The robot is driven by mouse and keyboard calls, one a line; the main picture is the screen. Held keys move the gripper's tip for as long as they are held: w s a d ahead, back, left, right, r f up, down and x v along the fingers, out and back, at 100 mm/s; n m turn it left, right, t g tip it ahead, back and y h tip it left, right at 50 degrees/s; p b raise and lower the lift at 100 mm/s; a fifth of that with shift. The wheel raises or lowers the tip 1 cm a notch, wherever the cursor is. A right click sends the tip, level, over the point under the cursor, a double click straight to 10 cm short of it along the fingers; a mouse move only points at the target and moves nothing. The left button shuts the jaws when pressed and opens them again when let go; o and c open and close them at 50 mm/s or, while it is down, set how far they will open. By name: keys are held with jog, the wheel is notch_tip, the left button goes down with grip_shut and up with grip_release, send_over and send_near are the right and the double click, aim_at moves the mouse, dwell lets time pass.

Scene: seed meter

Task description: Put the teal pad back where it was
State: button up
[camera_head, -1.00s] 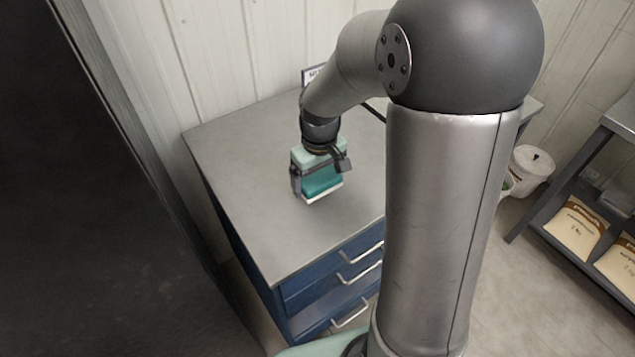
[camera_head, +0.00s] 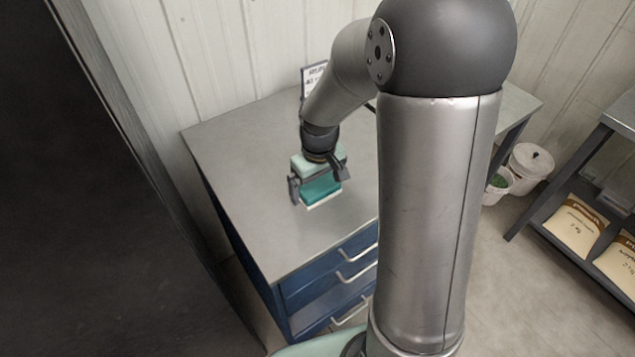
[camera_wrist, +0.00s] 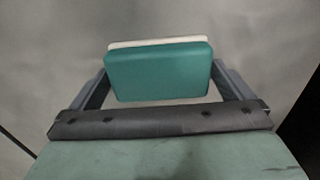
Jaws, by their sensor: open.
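The teal pad (camera_head: 322,188) lies on the grey bench top, with a pale layer along its lower edge. My gripper (camera_head: 318,186) is open around the pad, pointing down at the bench. In the wrist view my gripper (camera_wrist: 160,88) has one finger to the left and one to the right of the pad. The gripper body hides part of the pad in the head view.
The grey bench top (camera_head: 250,165) is clear around the pad. A small sign (camera_head: 314,76) stands at its back by the wall. Blue drawers (camera_head: 335,280) are below. A lidded white bucket (camera_head: 531,165) and a shelf with seed bags (camera_head: 575,222) stand at right.

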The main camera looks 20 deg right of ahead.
aim_at(318, 184)
notch_tip(318, 184, up, 12)
jog(key=s+f+m, duration=0.2)
jog(key=s+m, duration=0.1)
jog(key=s, duration=1.5)
jog(key=shift+s+a+f, duration=0.3)
jog(key=shift+s+f, duration=0.05)
jog(key=shift+f, duration=0.05)
